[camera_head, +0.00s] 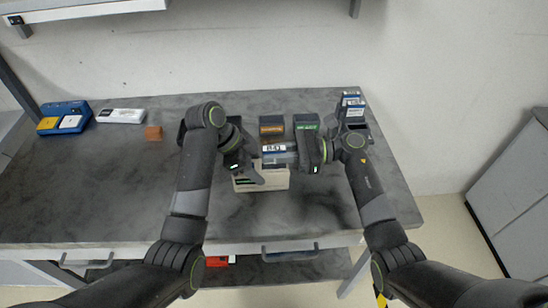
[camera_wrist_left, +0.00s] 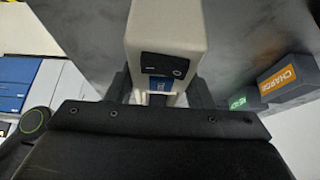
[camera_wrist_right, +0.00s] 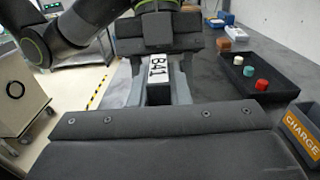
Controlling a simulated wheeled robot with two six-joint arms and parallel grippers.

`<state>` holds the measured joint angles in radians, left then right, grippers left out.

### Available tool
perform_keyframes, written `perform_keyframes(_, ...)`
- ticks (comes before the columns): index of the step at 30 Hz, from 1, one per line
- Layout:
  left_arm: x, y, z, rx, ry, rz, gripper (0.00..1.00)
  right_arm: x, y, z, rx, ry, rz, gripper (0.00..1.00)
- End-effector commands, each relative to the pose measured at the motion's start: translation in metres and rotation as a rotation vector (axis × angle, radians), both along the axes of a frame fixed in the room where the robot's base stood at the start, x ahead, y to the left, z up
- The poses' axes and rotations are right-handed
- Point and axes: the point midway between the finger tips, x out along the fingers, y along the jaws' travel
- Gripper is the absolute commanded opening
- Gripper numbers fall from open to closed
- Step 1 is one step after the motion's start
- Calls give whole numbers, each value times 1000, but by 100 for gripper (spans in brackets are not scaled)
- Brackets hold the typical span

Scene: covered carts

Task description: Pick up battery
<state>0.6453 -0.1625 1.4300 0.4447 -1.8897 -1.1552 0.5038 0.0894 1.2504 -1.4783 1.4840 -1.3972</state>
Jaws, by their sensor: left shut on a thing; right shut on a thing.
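A battery (camera_head: 277,148) with a white B41 label shows near the middle of the bench in the head view. My right gripper (camera_head: 300,152) is shut on it, and its label (camera_wrist_right: 157,68) shows between the fingers in the right wrist view. A beige device (camera_head: 272,180) is just in front of the battery. My left gripper (camera_head: 248,172) is shut on this device, whose dark panel (camera_wrist_left: 163,65) shows in the left wrist view. Whether the battery is inside the device or only beside it is partly hidden by the grippers.
An orange-labelled CHARGE bin (camera_head: 271,127) and a green-labelled bin (camera_head: 307,122) stand behind. A rack with batteries (camera_head: 353,108) is at the back right. A black tray (camera_wrist_right: 262,82) holds coloured caps. A brown block (camera_head: 153,133), white device (camera_head: 121,116) and blue charger (camera_head: 66,112) stand left.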

Motion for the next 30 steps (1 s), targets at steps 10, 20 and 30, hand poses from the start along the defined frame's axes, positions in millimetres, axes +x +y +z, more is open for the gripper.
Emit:
perform_keyframes(10,-1,0,-1,1,4,0,15,0,1,95,3,-14,2,0)
perform_keyframes(20,-1,0,-2,1,4,0,15,0,1,156,3,-7,2,0)
perform_keyframes(30,-1,0,-2,1,4,0,15,0,1,165,4,-4,1,0)
